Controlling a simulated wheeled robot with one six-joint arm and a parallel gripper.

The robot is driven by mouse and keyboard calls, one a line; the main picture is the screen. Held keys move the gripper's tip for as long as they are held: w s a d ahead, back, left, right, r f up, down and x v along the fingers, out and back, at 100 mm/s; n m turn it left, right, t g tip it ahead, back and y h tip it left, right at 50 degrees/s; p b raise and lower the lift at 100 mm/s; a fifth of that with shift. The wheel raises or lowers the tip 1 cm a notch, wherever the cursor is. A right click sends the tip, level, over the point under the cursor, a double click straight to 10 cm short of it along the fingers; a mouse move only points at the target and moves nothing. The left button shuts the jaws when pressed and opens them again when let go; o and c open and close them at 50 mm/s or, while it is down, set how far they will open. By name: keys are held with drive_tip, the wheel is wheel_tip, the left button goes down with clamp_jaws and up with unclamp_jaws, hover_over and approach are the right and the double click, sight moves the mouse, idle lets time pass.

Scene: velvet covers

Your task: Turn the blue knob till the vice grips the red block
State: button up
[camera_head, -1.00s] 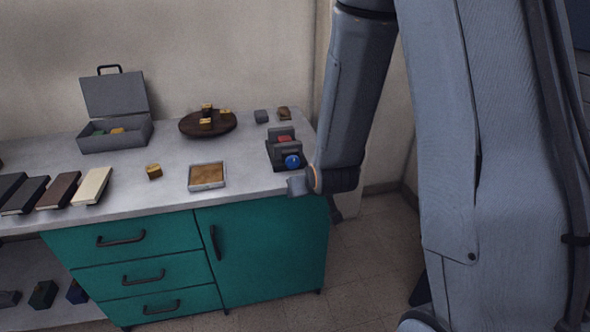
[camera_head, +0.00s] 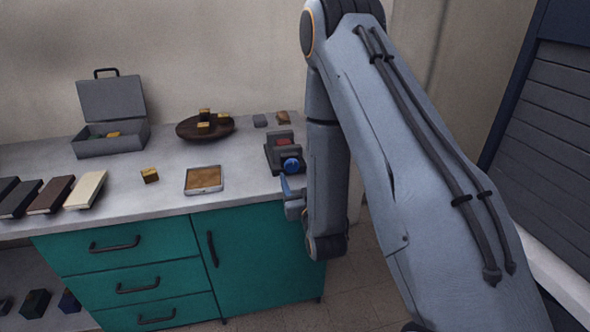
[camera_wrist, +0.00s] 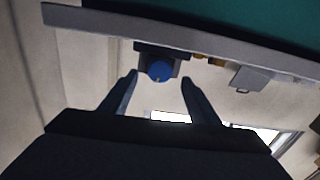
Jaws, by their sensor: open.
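The vice (camera_head: 271,158) is a dark grey block near the right end of the counter. The red block (camera_head: 284,142) sits in it; whether the jaws touch it I cannot tell. The blue knob (camera_head: 291,165) is on the vice's front face. In the wrist view the blue knob (camera_wrist: 160,71) lies beyond my fingertips, between their lines. My gripper (camera_wrist: 158,80) is open and empty there, with its two fingers spread. In the head view my gripper (camera_head: 290,187) is just in front of and below the knob, partly hidden by my arm.
The counter (camera_head: 110,205) also holds a tray (camera_head: 189,190), a yellow block (camera_head: 149,175), a dark round board (camera_head: 185,131) with yellow blocks, an open grey case (camera_head: 110,143) and several books. Its front edge runs close to my gripper. Teal drawers (camera_head: 120,251) are below.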

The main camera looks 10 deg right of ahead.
sight(293, 167)
drive_tip(key=shift+w+p, duration=0.35)
drive_tip(key=shift+w, duration=2.15)
drive_tip(key=c, duration=1)
drive_tip(key=shift+d, duration=0.2)
drive_tip(key=shift+c, duration=0.4)
drive_tip(key=shift+a, duration=0.1)
